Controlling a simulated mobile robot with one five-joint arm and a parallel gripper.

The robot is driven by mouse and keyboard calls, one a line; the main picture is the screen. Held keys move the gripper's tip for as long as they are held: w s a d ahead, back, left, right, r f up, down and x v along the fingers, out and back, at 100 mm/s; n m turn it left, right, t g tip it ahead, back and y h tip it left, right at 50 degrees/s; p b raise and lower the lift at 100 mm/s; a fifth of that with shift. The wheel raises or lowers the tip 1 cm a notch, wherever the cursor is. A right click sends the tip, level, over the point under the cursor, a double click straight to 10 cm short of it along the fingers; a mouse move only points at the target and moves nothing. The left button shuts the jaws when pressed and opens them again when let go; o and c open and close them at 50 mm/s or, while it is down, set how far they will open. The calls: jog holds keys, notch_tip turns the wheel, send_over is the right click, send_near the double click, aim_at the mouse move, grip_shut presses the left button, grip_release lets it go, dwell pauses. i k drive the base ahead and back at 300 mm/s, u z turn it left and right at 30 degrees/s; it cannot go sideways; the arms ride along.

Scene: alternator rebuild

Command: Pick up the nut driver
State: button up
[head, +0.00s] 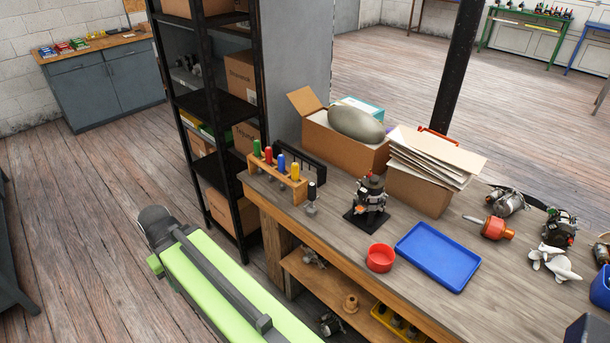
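A wooden rack (272,183) stands at the near left end of the workbench. It holds upright drivers with coloured handles: green (257,147), red (268,154), blue (281,163) and yellow (295,171). A black-handled tool (312,191) stands just right of the rack, with a grey lower part. I cannot tell from their tips which of these is the nut driver. My green arm reaches in from the bottom, left of the bench and apart from it. My gripper is not in view.
On the workbench (345,250) are an alternator on a black stand (369,201), a red bowl (380,257), a blue tray (438,256) and cardboard boxes (345,144). Loose parts lie at right. A black shelf unit (219,108) stands behind the rack. Floor at left is clear.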

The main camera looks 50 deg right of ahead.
aim_at(295, 166)
jog(key=z, duration=0.15)
jog(key=i, duration=1)
jog(key=u, duration=0.1)
